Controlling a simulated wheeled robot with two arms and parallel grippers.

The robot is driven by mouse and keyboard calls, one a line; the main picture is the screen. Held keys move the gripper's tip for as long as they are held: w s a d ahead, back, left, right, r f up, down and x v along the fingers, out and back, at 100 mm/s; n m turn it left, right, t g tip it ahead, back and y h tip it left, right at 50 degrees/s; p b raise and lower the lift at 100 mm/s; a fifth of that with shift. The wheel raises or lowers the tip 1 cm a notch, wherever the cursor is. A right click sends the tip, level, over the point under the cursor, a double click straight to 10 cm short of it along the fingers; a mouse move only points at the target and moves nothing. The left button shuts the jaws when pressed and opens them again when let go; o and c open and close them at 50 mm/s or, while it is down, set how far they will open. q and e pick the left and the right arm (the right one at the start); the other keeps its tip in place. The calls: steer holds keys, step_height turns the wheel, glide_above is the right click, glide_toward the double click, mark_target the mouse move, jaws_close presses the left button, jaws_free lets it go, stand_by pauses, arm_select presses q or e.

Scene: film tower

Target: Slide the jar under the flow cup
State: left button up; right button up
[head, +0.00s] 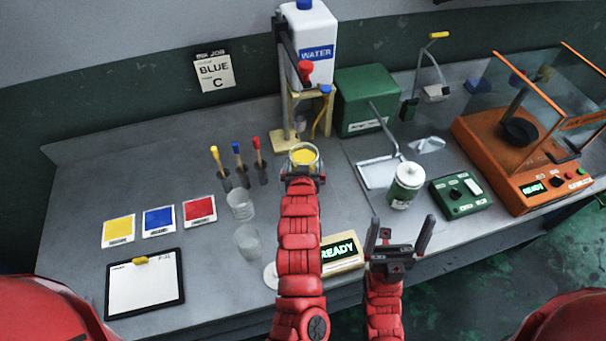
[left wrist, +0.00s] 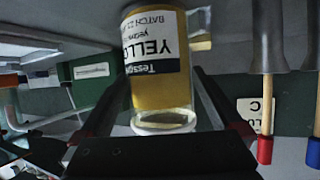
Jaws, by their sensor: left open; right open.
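A clear jar of yellow paint (head: 303,153) stands on the bench in front of a beige stand (head: 284,143). My left gripper (head: 303,172) is open at the jar's near side. In the left wrist view the jar (left wrist: 160,85), with an upside-down "YELLOW" label, shows between the two open fingers (left wrist: 160,105); I cannot tell whether they touch it. The flow cup is hard to make out within the stand, below the white water container (head: 314,35). My right gripper (head: 400,237) is open and empty at the bench's front edge.
Three paint sticks (head: 238,160) stand left of the jar, with clear cups (head: 241,205) nearer me. A green box (head: 366,100) stands right of the stand. A white-lidded can (head: 406,185) and an orange balance (head: 530,187) stand farther right. A READY display (head: 342,252) is near the front.

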arm_select(q)
steer(key=shift+s+d+r, duration=0.1)
steer(key=shift+s, duration=0.35)
steer(key=p+v, duration=0.5)
steer(key=v, duration=1.1)
steer(key=shift+r, duration=0.1)
